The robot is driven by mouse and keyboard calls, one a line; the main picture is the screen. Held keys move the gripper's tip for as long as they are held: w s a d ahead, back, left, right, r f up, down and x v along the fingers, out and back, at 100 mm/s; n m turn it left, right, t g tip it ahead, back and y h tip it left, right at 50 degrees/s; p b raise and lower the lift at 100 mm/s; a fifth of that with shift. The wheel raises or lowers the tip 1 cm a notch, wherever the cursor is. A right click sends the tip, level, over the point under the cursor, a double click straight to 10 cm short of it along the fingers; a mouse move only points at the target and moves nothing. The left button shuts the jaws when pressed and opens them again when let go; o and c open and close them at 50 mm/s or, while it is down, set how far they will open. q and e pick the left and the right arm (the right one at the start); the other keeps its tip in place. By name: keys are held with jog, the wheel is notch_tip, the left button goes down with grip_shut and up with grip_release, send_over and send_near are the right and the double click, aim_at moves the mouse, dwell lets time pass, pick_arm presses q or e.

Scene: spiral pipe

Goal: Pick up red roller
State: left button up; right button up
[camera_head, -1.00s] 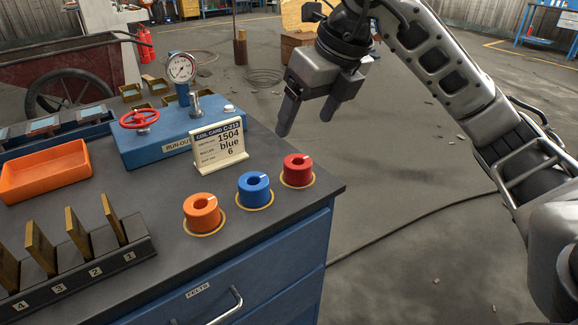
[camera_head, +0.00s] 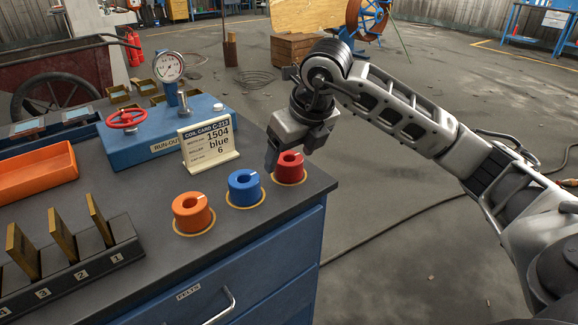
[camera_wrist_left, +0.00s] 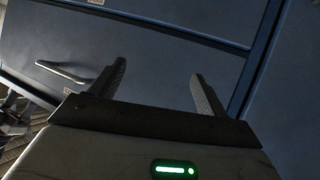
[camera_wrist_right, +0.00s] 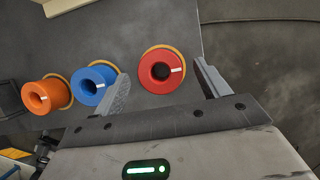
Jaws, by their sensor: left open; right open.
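The red roller (camera_head: 290,167) stands upright on an orange ring at the right corner of the bench top. In the right wrist view the red roller (camera_wrist_right: 161,71) lies between and just beyond the fingertips. My right gripper (camera_head: 284,158) is open and empty, close by the red roller and partly in front of it in the head view. Its two fingers also show in the right wrist view (camera_wrist_right: 163,82). My left gripper (camera_wrist_left: 158,72) is open and empty, facing blue drawer fronts; it is outside the head view.
A blue roller (camera_head: 245,188) and an orange roller (camera_head: 191,213) stand in a row beside the red one. A card (camera_head: 210,148) reading "1504 blue 6" stands behind them. A blue gauge block (camera_head: 150,140), orange tray (camera_head: 35,172) and slotted rack (camera_head: 75,262) occupy the left.

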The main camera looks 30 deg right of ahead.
jog(key=x, duration=0.2)
jog(key=shift+f, duration=0.3)
jog(key=shift+w+r, duration=0.1)
jog(key=c, duration=1.2)
